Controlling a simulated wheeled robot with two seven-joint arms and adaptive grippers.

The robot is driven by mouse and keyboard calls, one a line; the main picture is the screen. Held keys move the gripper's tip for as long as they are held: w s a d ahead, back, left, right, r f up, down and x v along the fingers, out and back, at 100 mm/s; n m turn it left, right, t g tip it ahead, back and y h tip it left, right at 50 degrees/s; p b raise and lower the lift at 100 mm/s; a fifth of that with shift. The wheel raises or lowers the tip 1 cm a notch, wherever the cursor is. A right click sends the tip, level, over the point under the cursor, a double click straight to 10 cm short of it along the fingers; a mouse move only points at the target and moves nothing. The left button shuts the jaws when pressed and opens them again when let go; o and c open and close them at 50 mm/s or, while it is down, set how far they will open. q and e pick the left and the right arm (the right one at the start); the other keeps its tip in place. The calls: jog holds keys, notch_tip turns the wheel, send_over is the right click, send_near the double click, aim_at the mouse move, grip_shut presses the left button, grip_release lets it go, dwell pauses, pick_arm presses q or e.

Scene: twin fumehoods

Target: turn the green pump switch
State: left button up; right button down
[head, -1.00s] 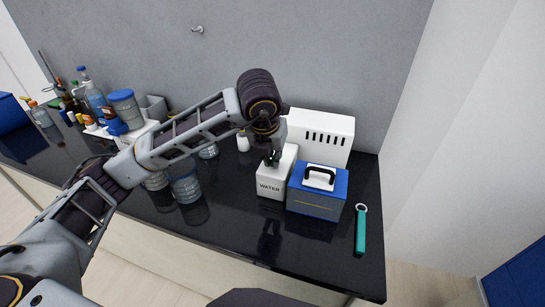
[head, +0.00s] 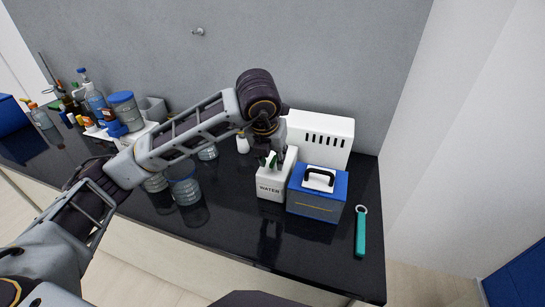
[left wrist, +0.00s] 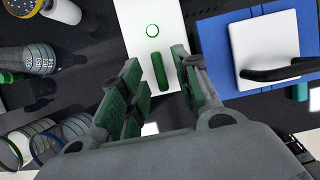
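The white box labelled WATER (head: 271,188) stands on the black bench, just left of a blue case. The green pump switch (left wrist: 161,73) is a short green bar on top of this white box in the left wrist view. My left gripper (head: 272,158) is over the box top, pointing down. In the left wrist view its green-padded fingers (left wrist: 158,88) are spread, with the switch between them and gaps on both sides. I cannot tell the exact height above the switch. My right gripper is not in view.
The blue case (head: 316,205) with a black handle is close on the right. A white vented box (head: 320,138) stands behind. A teal tool (head: 361,232) lies at the right. Jars (head: 185,187) and bottles stand left, under and beyond my arm. The front bench strip is clear.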

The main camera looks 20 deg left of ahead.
pick_arm(q)
jog(key=v, duration=1.1)
jog(key=shift+s+r, duration=0.2)
jog(key=shift+r, duration=0.05)
dwell(0.6)
